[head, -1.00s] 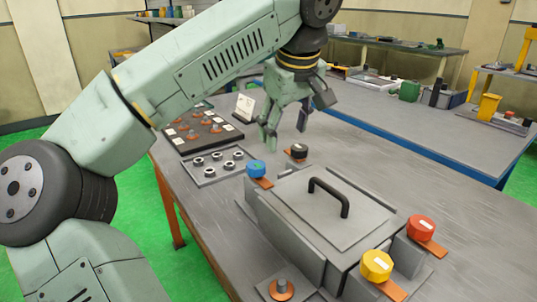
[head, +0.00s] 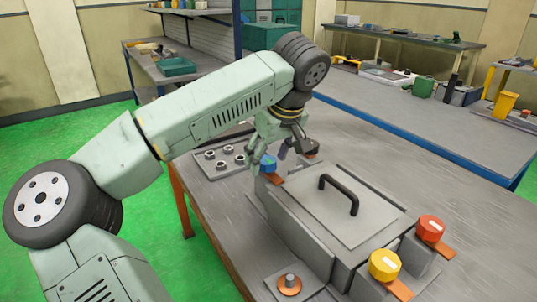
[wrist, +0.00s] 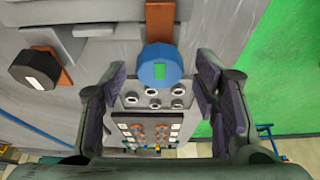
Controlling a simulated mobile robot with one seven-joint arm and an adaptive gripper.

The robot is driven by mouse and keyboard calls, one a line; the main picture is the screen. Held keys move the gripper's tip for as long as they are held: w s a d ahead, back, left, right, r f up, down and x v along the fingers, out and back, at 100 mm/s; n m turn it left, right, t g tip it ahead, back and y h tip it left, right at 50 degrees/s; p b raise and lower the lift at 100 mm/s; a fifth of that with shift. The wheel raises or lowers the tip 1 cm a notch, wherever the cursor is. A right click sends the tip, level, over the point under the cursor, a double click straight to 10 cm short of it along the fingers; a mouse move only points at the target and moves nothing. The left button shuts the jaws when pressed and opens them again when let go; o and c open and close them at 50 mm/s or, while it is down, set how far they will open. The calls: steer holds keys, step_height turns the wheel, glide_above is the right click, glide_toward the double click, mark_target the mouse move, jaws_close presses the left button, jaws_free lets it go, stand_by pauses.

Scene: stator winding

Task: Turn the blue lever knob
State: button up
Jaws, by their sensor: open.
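The blue lever knob (head: 268,162) sits on an orange lever at the far left corner of the grey box (head: 300,215). In the wrist view the blue knob (wrist: 160,66) is round with a green mark on top, and its orange lever (wrist: 160,20) runs toward the top edge. My gripper (head: 277,155) is open, with its fingers beside and around the blue knob. In the wrist view the two dark finger pads (wrist: 162,84) stand left and right of the knob, with gaps on both sides. I cannot tell the exact height of the fingertips above it.
A black knob (wrist: 35,70) stands close by on the left in the wrist view. Red (head: 430,228) and yellow (head: 384,265) knobs stand at the near right of the box. A black handle (head: 340,194) rises from the lid. A plate with nuts (head: 222,163) lies beyond.

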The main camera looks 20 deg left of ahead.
steer(key=shift+c, duration=0.2)
steer(key=c, duration=1.1)
